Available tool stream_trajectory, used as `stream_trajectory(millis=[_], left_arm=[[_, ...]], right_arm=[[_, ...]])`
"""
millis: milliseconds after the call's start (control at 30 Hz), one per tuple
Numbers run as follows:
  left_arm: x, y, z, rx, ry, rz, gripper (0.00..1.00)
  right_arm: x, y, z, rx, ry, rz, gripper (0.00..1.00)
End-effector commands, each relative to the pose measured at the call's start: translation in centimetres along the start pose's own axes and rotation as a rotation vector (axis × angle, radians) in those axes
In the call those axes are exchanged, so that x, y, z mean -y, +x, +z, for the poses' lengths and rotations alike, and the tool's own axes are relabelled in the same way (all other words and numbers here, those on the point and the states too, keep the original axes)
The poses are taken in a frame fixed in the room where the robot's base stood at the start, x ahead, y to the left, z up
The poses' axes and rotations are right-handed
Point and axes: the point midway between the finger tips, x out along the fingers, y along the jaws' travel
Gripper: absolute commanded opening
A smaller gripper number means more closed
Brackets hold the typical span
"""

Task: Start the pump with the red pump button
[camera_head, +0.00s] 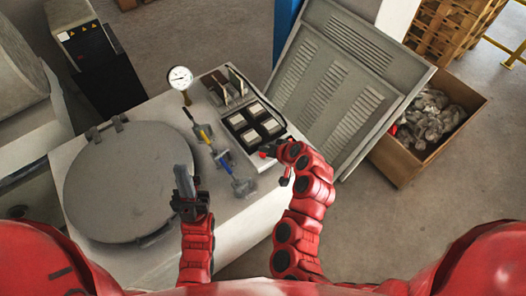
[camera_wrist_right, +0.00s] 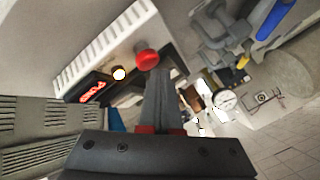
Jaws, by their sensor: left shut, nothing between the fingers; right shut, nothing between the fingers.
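The red pump button (camera_wrist_right: 147,59) is a round red knob on the pale machine's edge in the right wrist view. My right gripper (camera_wrist_right: 160,76) is shut and empty, its fingertips right beside the button; I cannot tell whether they touch it. In the head view my right arm reaches to the right side of the machine top (camera_head: 256,184), where a small red spot shows at its end. My left gripper (camera_head: 182,170) is shut and empty, raised over the machine near the round lid.
The machine carries a round grey lid (camera_head: 130,182), a pressure gauge (camera_head: 180,78), valves with yellow and blue handles (camera_head: 222,158) and a tray of dark-framed square blocks (camera_head: 258,122). A louvred panel (camera_head: 345,75) leans behind. A cardboard box (camera_head: 405,160) stands at right.

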Motion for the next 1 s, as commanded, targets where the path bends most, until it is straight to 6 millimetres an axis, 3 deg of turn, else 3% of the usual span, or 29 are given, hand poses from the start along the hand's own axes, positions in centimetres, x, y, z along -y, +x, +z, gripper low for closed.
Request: stream_trajectory(millis=[600, 1000], left_arm=[[0.2, 3.5, -0.6, 0.000, 0.000, 0.000, 0.00], [0.2, 3.5, -0.6, 0.000, 0.000, 0.000, 0.00]], right_arm=[[3.0, -4.1, -3.1, -0.003, -0.001, 0.000, 0.00], [3.0, -4.2, -3.1, -0.001, 0.000, 0.000, 0.00]])
